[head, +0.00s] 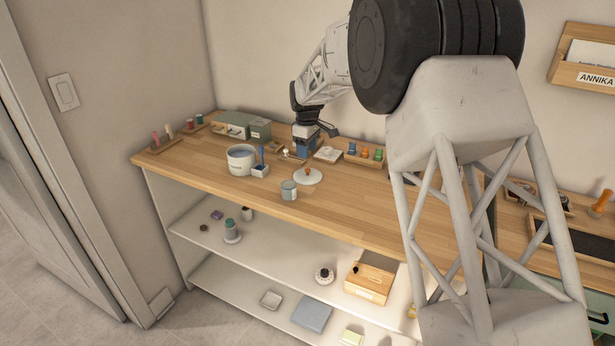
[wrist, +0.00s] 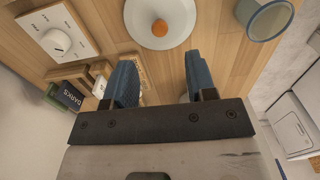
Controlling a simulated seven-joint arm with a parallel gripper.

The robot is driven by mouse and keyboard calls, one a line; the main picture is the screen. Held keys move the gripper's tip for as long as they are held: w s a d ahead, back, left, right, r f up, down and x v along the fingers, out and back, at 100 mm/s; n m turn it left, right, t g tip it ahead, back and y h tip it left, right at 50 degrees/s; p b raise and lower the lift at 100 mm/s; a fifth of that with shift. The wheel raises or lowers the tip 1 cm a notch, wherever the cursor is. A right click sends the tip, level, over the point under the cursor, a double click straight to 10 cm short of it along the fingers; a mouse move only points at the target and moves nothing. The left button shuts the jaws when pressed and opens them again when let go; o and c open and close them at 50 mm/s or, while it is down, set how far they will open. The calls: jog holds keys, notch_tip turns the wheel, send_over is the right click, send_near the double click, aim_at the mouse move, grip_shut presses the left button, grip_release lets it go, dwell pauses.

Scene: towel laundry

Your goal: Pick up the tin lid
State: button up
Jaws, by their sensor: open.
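A white round lid with an orange knob (head: 313,179) lies on the wooden counter, apart from the things around it. In the wrist view the lid (wrist: 142,32) is at the top centre, beyond the fingertips. My gripper (head: 304,146) is above the counter, behind the lid.
A white pot (head: 240,160) and a small box (head: 261,170) stand left of the lid. The front right of the counter (head: 350,215) is clear.

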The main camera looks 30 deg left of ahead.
aim_at(307, 169)
jog(key=shift+f, duration=1.1)
jog(key=shift+f, duration=0.1)
jog(key=shift+d+f, duration=0.1)
jog(key=shift+f, duration=2.4)
grip_shut()
